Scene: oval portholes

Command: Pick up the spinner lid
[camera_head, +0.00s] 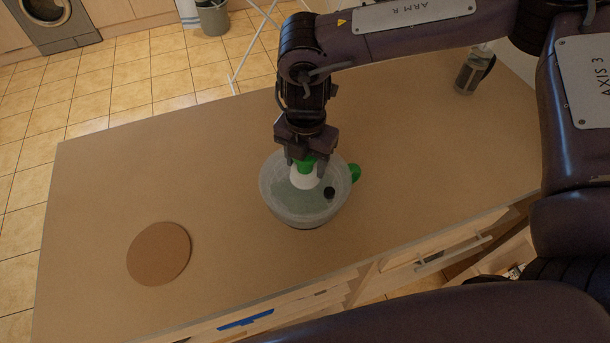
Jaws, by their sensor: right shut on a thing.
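The spinner lid (283,199) is a clear, greyish round cover with a white and green knob at its middle and a small black spot on its right side. It is over the round, clear spinner bowl (300,222) on the counter; whether it touches the rim I cannot tell. A green handle (355,173) sticks out at the right. My right gripper (304,166) points down from above and is shut on the green part of the lid's knob, hiding some of it. My left gripper is not in view.
A round brown board (159,254) lies on the wooden counter (160,170) at the lower left. A dark bottle-like container (470,74) stands near the back right edge. Drawers (430,255) along the front edge stand partly open. The counter's left part is mostly clear.

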